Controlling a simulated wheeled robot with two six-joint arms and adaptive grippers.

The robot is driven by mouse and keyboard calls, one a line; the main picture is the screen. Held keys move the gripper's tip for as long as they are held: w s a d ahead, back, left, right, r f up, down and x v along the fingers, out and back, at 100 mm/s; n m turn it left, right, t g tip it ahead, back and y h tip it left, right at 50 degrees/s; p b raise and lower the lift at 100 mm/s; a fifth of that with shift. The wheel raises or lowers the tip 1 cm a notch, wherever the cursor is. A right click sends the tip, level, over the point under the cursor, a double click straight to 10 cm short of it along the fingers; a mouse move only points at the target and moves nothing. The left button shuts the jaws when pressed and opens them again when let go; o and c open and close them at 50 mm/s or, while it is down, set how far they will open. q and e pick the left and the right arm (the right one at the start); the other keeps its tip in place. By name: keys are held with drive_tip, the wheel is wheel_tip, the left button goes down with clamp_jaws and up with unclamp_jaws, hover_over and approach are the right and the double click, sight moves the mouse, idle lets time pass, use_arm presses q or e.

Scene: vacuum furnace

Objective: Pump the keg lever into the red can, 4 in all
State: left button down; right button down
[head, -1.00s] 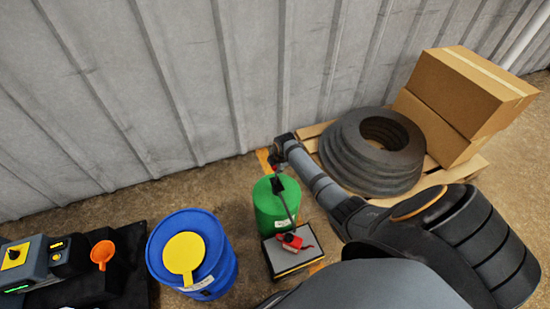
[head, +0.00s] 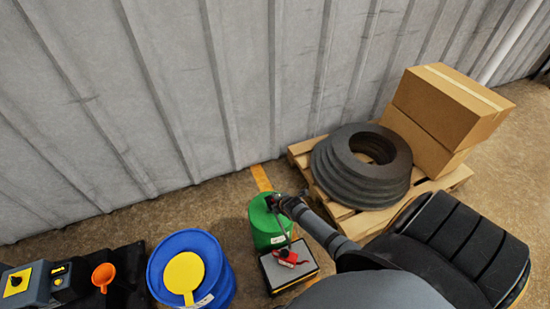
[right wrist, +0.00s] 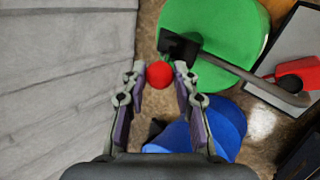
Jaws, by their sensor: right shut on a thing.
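The green keg (head: 262,228) stands on the floor near the wall; its top also shows in the right wrist view (right wrist: 225,25). A black pump head (right wrist: 180,48) sits on it, and a grey pipe (right wrist: 240,72) runs from the head out over the red can (head: 289,257). The can (right wrist: 297,72) rests on a low grey-topped stand. My right gripper (head: 275,203) is at the keg's top. In the wrist view, its fingers (right wrist: 159,76) are shut on the red ball of the keg lever (right wrist: 159,74). The rest of the lever is mostly hidden. My left gripper is not visible.
A blue drum (head: 222,288) with a yellow lid piece stands left of the keg. A pallet (head: 455,182) with stacked black rings (head: 335,180) and cardboard boxes (head: 440,100) is at right. A dark bench with an orange funnel (head: 104,274) is at left.

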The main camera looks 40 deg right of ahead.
drive_tip(key=shift+s+a+f, duration=0.1)
drive_tip(key=shift+s+f, duration=0.5)
drive_tip(key=c, duration=1)
unclamp_jaws()
drive_tip(key=shift+w, duration=0.1)
drive_tip(key=shift+w+r, duration=0.15)
drive_tip(key=shift+r, duration=0.05)
drive_tip(key=shift+r, duration=0.15)
drive_tip(key=v, duration=1.2)
